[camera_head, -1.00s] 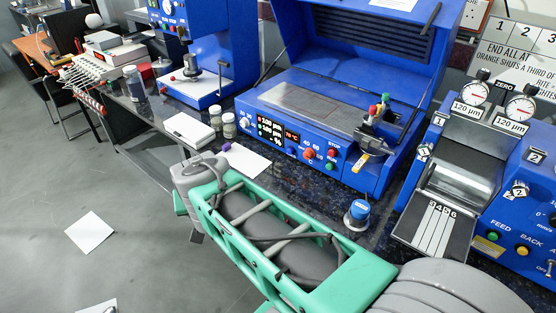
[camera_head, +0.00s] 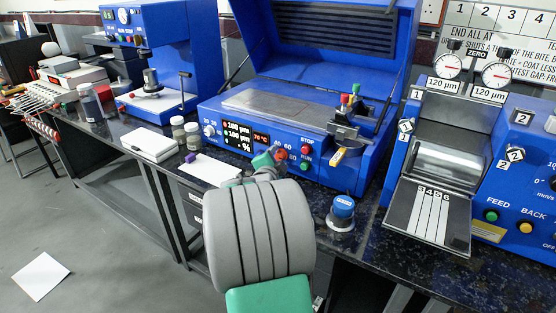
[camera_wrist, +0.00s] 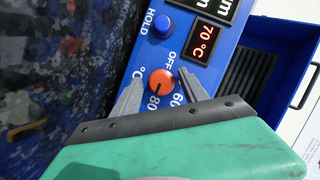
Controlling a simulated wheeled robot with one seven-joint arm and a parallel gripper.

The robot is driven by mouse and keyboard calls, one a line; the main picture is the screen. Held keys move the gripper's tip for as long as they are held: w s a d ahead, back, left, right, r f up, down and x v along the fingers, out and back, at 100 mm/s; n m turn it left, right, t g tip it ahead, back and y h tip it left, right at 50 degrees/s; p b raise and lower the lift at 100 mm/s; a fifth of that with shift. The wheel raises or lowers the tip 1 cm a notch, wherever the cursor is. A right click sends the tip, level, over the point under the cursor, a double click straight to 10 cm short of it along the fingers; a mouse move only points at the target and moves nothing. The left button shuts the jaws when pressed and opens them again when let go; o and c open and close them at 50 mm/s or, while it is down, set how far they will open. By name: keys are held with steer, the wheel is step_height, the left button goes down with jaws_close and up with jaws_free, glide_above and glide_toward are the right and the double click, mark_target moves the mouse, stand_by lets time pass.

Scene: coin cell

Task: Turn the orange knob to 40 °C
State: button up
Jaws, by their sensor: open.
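The orange knob (camera_wrist: 162,82) is on the blue front panel of the coater. In the wrist view it lies between the tips of my two open fingers (camera_wrist: 160,77), with no clear contact. Labels OFF, 60, 80 and °C are around it, and a dark mark on it points roughly toward 80. The display (camera_wrist: 203,43) reads 70 °C. In the head view the knob (camera_head: 281,154) shows just past my gripper (camera_head: 272,160), whose fingers are largely hidden by my wrist.
A blue HOLD button (camera_wrist: 162,27) is close to the knob. Red and green buttons (camera_head: 306,151) are to its right. A blue-topped weight (camera_head: 342,213) stands on the dark bench in front. Jars (camera_head: 185,133) and a white box (camera_head: 150,144) are to the left.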

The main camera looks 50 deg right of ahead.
steer(key=shift+c, duration=0.5)
jaws_close()
